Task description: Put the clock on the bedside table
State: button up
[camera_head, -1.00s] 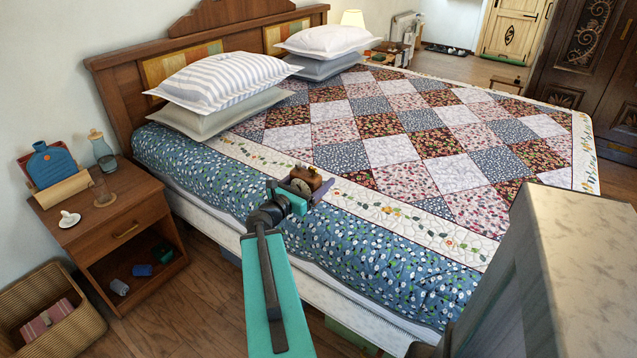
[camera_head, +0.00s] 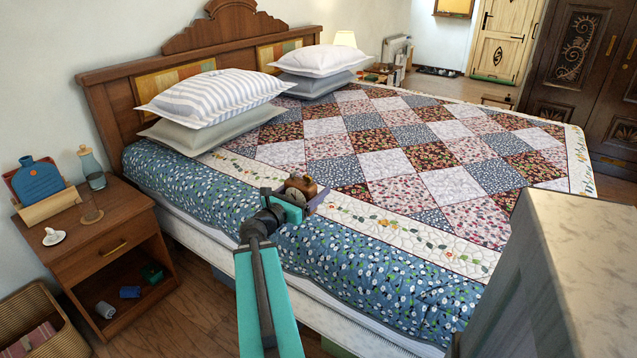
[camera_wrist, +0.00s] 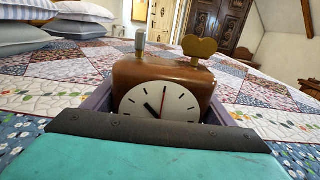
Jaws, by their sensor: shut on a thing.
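My gripper (camera_head: 297,203) is shut on a small brown clock (camera_head: 301,187) and holds it over the near side of the bed. In the wrist view the clock (camera_wrist: 160,80) sits upright between the jaws, its white dial facing the camera and its lower part hidden by my gripper. A gold key and a grey knob stick up from its top. The wooden bedside table (camera_head: 128,220) stands at the left beside the bed's head, apart from my gripper.
A wicker basket (camera_head: 40,318) stands at lower left. The table top's front right part is clear. The bed (camera_head: 350,225) fills the middle.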

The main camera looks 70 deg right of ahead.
jog(key=shift+d+f+b, duration=0.15)
jog(key=shift+d+b, duration=0.3)
jog(key=shift+b, duration=0.85)
jog(key=shift+w+d+f, duration=0.15)
jog(key=shift+w+d, duration=0.15)
jog(key=shift+d, duration=1.9)
jog(key=shift+w+d+f, duration=0.1)
jog(key=shift+w+d, duration=0.25)
jog(key=shift+d, duration=1.85)
jog(key=shift+w+d+f, duration=0.15)
jog(key=shift+w+d, duration=0.15)
jog(key=shift+d, duration=1.9)
jog(key=shift+f+b, duration=0.5)
jog(key=shift+f, duration=1.3)
jog(key=shift+f, duration=0.1)
jog(key=o, duration=1.5)
jog(key=shift+o, duration=0.2)
jog(key=shift+v, duration=6.05)
jog(key=shift+o, duration=0.4)
